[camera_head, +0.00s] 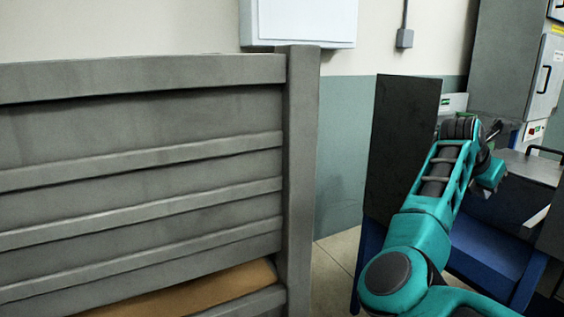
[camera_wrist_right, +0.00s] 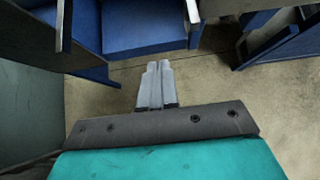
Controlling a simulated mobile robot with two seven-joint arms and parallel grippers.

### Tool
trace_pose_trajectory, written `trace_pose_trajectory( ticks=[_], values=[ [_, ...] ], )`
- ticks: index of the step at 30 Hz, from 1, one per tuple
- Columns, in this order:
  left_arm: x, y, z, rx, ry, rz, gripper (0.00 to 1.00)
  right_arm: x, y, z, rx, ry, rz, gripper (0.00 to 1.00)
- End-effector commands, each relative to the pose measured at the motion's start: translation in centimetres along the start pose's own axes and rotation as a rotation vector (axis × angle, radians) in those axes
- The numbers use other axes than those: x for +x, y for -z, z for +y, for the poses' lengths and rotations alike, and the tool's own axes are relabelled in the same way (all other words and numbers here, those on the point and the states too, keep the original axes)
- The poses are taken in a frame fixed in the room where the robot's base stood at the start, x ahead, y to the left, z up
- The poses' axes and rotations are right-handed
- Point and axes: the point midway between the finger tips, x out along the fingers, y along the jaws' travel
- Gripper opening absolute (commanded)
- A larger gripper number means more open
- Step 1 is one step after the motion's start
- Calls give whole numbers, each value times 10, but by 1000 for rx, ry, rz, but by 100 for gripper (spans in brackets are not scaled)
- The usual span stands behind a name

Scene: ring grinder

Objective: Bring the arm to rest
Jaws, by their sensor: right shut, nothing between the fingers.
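My right arm (camera_head: 423,225), teal with dark joints, reaches up and away on the right side of the head view. Its far end bends beside a grey machine. In the right wrist view my right gripper (camera_wrist_right: 158,66) shows two pale grey fingers side by side, shut and with nothing between them. The fingers point over bare floor towards blue furniture. My left arm and left gripper are not in view.
A grey slatted bin (camera_head: 140,134) with something orange-brown inside fills the left of the head view. A dark panel (camera_head: 398,140) stands beside my right arm. Blue stands (camera_wrist_right: 142,25) edge the bare floor (camera_wrist_right: 205,85) in the wrist view.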

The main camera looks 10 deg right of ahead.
Motion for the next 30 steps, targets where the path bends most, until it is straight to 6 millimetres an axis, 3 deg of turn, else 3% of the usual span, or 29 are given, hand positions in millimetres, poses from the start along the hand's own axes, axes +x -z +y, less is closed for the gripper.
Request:
trace_pose_trajectory(
  ticks=[2, 6, 12, 15, 18, 20, 23, 26, 30],
  values=[
    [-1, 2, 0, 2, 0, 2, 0, 3, -1, -5, -13, 21, -17, 0],
    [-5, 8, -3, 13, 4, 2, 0, 16, -16, -44, -159, 197, -207, 0],
    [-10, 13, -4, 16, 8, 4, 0, 10, -39, -81, -459, 438, -508, 0],
    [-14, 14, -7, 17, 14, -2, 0, -6, -45, -85, -684, 560, -693, 0],
    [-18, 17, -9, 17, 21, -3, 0, -26, -40, -75, -948, 666, -884, 0],
    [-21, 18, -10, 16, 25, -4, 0, -37, -29, -63, -1118, 715, -994, 0],
    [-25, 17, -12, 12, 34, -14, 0, -54, 3, -39, -1411, 771, -1170, 0],
    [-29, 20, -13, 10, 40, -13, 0, -65, 53, -16, -1713, 794, -1338, 0],
    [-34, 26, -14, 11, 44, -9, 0, -73, 147, 1, -2149, 767, -1561, 0]
  ],
)
